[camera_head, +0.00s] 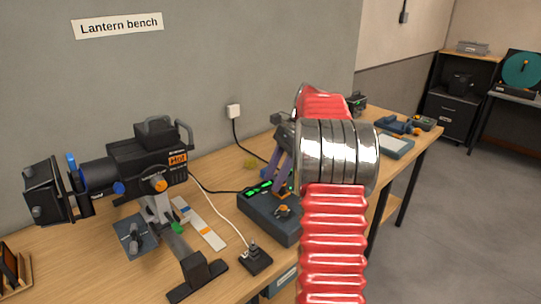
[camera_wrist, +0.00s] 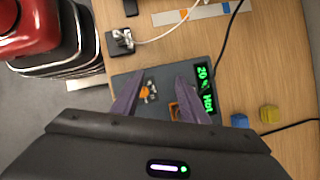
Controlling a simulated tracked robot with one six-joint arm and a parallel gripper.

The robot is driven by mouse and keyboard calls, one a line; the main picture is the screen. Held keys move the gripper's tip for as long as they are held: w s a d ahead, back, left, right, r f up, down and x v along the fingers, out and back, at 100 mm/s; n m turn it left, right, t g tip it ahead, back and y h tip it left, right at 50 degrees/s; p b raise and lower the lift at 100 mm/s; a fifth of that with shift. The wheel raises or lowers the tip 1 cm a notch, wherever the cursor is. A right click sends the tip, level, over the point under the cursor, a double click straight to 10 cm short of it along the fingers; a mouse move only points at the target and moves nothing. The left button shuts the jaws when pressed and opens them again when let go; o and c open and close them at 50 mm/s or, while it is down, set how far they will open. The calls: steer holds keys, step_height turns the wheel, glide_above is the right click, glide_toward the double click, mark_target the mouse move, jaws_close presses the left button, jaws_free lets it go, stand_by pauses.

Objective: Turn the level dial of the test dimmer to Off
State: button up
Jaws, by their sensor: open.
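The test dimmer (camera_head: 259,213) is a dark grey box on the bench, also in the wrist view (camera_wrist: 128,84). Its green lit display (camera_wrist: 204,88) appears to read 20 and Hot. The level dial (camera_head: 283,211) has an orange part and pale marks around it; it also shows in the wrist view (camera_wrist: 147,91). An orange-framed part (camera_wrist: 174,111) sits beside it, partly hidden by a finger. My gripper (camera_head: 283,186) is open above the dimmer. In the wrist view its two purple fingers (camera_wrist: 160,78) appear either side of the dial; contact cannot be told.
A black stage lantern (camera_head: 150,165) stands left of the dimmer. A small black box (camera_head: 256,260) with a white cable is in front. Dark cables run behind the dimmer. A yellow block (camera_wrist: 270,114) and a blue block (camera_wrist: 240,121) lie beyond. My red arm hides part of the bench.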

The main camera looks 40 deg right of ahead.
step_height(320, 180, up, 6)
steer(key=w, duration=0.2)
steer(key=shift+w+d+r, duration=0.15)
steer(key=shift+w+d, duration=0.15)
stand_by(0.7)
stand_by(0.4)
steer(key=v, duration=0.7)
stand_by(0.4)
steer(key=shift+r, duration=0.15)
